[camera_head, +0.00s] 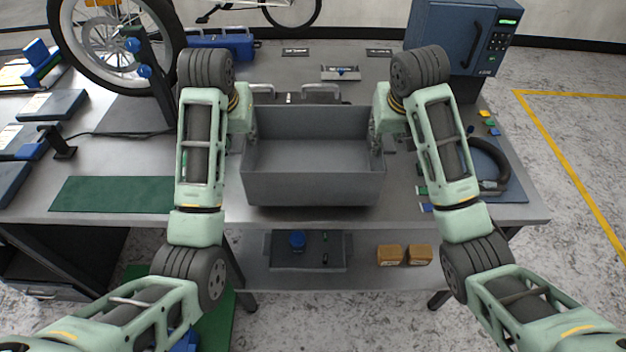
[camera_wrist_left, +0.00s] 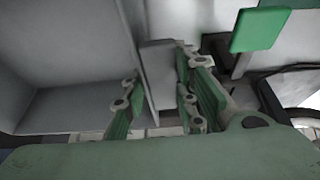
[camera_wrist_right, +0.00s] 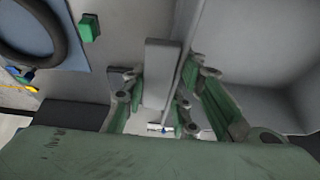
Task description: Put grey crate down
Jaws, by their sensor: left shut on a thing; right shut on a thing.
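The grey crate (camera_head: 312,188) is an open, empty box held level between my two arms at the front middle of the workbench. My left gripper (camera_head: 252,130) is at its left wall, and my right gripper (camera_head: 375,135) is at its right wall. In the left wrist view the left fingers (camera_wrist_left: 158,103) close on either side of the crate wall (camera_wrist_left: 128,60). In the right wrist view the right fingers (camera_wrist_right: 155,100) do the same on the other wall (camera_wrist_right: 192,50). Whether the crate's bottom touches the bench cannot be told.
The grey workbench (camera_head: 400,208) holds a green mat (camera_head: 112,195) on the left, a wheel on a stand (camera_head: 112,45), a blue toolbox (camera_head: 222,42) behind, a blue cabinet (camera_head: 458,38) at back right and a blue mat (camera_head: 505,190) with a black ring. A lower shelf (camera_head: 365,275) holds small boxes (camera_head: 390,254).

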